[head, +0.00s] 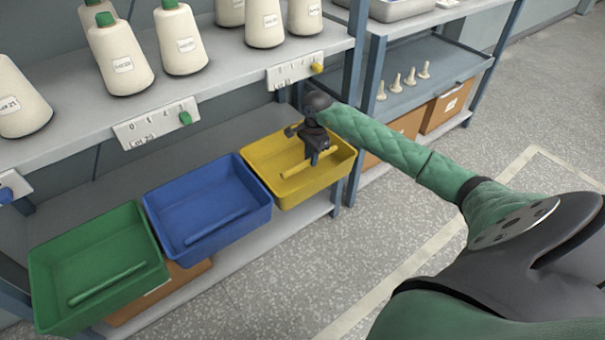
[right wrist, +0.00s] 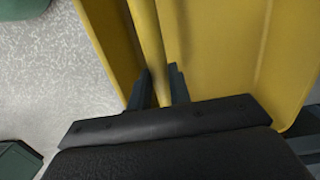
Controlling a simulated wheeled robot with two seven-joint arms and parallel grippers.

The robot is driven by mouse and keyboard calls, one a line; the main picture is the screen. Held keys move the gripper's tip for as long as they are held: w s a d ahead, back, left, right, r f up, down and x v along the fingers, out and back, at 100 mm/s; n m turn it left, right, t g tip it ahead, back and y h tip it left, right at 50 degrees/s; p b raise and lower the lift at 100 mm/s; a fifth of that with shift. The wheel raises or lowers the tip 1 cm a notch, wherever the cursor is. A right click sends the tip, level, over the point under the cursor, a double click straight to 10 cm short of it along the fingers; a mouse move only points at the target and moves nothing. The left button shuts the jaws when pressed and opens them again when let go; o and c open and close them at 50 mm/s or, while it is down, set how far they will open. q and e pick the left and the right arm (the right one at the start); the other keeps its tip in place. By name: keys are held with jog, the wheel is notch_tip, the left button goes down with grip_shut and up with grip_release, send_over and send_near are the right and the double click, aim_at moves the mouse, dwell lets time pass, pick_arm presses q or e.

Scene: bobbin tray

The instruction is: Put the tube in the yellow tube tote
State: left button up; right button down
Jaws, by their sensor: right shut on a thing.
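The yellow tote (head: 342,165) stands at the right end of the lower shelf, beside the blue one. My right gripper (head: 313,158) is over the tote's inside, pointing down. It is shut on a yellow tube (head: 295,170), which lies slantwise within the tote's outline. In the right wrist view, the tube (right wrist: 149,40) runs between the two fingers (right wrist: 158,88), with the yellow tote wall (right wrist: 215,50) behind it. I cannot tell whether the tube touches the tote floor. My left gripper is not in view.
A blue tote (head: 165,205) and a green tote (head: 50,270) stand to the left, each with a tube of its own colour inside. An upper shelf (head: 230,70) with several white cones hangs over the back. A blue upright (head: 358,110) stands close right of the yellow tote.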

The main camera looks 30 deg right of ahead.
jog(key=shift+f, duration=4.4)
jog(key=c, duration=1.3)
grip_release()
jog(key=r, duration=0.8)
jog(key=d+r, duration=0.1)
jog(key=r, duration=0.3)
jog(key=shift+w+r, duration=0.15)
